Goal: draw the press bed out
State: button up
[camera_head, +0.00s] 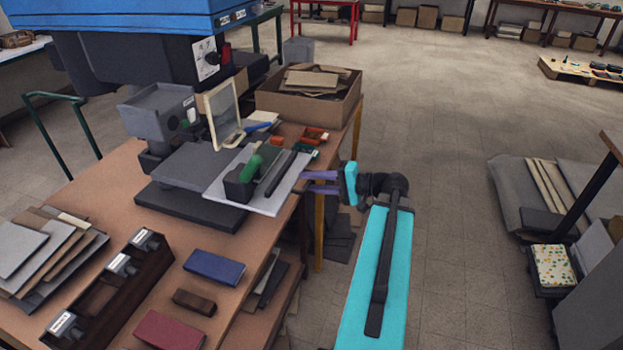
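The press stands on the brown worktable, with a grey head (158,112) under a blue top (130,12). Below the head is a dark grey slab (188,165) on a darker base (190,207). A pale flat plate (258,205) lies at its right side, bearing a green-handled block (243,180) and a dark bar. I cannot tell which of these flat parts is the bed. My gripper (305,182) has purple fingers pointing left at the pale plate's right edge. The fingers show a gap between them. Whether they touch the plate is unclear.
A cardboard box (308,95) of scraps stands behind the plate, with small red trays (314,135) nearby. A dark rack (110,290), a blue book (214,267) and a red book (170,330) lie at the table's front. Floor (450,190) right of my arm is clear.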

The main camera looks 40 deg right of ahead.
jog(key=shift+w+a, duration=0.1)
jog(key=shift+a, duration=0.05)
jog(key=shift+r, duration=0.1)
jog(key=b+v, duration=0.1)
jog(key=v, duration=1.2)
jog(key=shift+s+b, duration=0.35)
jog(key=shift+b, duration=0.05)
dwell(0.3)
